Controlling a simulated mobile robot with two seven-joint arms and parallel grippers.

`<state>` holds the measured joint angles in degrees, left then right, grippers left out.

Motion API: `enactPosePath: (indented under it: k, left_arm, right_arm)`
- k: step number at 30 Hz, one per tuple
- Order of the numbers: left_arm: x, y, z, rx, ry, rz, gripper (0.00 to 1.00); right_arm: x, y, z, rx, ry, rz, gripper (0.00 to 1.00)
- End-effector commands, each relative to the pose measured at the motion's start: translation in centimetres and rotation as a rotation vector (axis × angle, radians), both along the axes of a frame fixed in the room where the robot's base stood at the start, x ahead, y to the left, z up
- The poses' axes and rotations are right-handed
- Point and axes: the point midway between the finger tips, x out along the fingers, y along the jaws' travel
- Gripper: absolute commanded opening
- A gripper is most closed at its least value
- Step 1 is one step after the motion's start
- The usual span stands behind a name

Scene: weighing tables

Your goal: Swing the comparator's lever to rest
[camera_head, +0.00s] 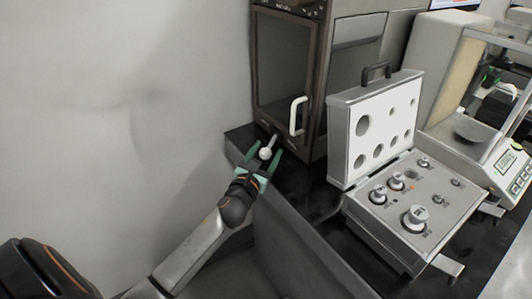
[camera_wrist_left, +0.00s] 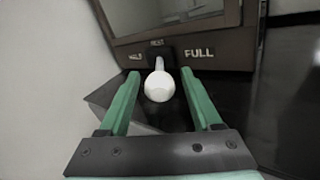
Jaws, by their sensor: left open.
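The comparator (camera_head: 290,80) is a dark brown glass-fronted cabinet at the back. Its lever (camera_head: 266,153), with a white round knob, sticks out low on its front. In the left wrist view the knob (camera_wrist_left: 158,87) is near the centre, below the labels HALF, REST and FULL; its stem points up toward the middle label, REST. My left gripper (camera_head: 267,150) is open, its green fingers on either side of the knob. Gaps show between the knob and both fingers (camera_wrist_left: 160,76). The lever's pivot is not clear. My right gripper is not in view.
A white handle (camera_head: 297,116) stands on the cabinet front, right of the lever. An open case of weights (camera_head: 400,240) lies on the dark table to the right, with a balance (camera_head: 490,150) beyond. A pale wall is on the left.

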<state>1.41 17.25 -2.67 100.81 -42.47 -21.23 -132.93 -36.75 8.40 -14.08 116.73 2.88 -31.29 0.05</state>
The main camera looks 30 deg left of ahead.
Motion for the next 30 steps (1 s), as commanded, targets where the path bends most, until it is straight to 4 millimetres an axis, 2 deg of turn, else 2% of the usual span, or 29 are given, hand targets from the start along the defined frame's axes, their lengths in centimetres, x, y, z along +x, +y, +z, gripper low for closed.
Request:
enactPosePath:
  k: [5, 22, 30]
  left_arm:
    - [-0.01, -0.01, 0.01, 0.0, 0.0, 0.0, 0.64]
    - [-0.04, -0.02, 0.0, 0.0, 0.0, 0.0, 0.0]
    - [-0.04, -0.02, -0.01, 0.0, 0.0, 0.0, 0.0]
  right_arm:
    - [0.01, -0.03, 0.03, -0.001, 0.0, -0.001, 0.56]
    - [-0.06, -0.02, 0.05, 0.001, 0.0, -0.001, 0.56]
    - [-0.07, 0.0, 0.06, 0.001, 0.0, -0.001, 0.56]
